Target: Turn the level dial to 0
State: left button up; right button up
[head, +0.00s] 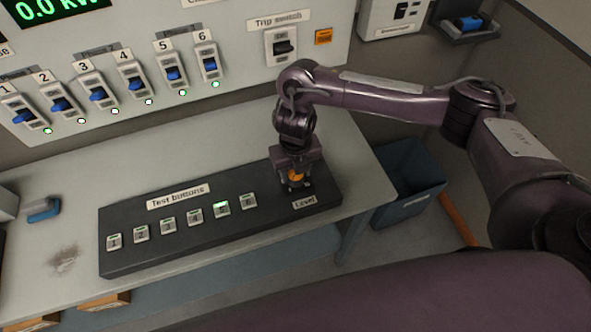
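The level dial (296,176) shows as a small orange patch at the right end of the dark test-button panel (130,258), just behind the "Level" label (304,201). My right gripper (295,182) points down over the dial, with its fingers around or right beside it. The gripper hides most of the dial, so its pointer and scale cannot be read. Whether the fingers touch the dial is too small to tell. My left gripper is out of view.
Several numbered test buttons (168,224) line the panel; button 5 (221,207) glows green. Several blue-handled switches (98,95) and a trip switch (283,46) are on the wall panel. A blue bin (405,185) stands right of the table.

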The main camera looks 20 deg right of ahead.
jog(key=shift+o, duration=1.3)
jog(key=shift+r, duration=0.1)
notch_tip(320, 180, up, 8)
jog(key=shift+f+p, duration=0.2)
jog(key=shift+p, duration=0.45)
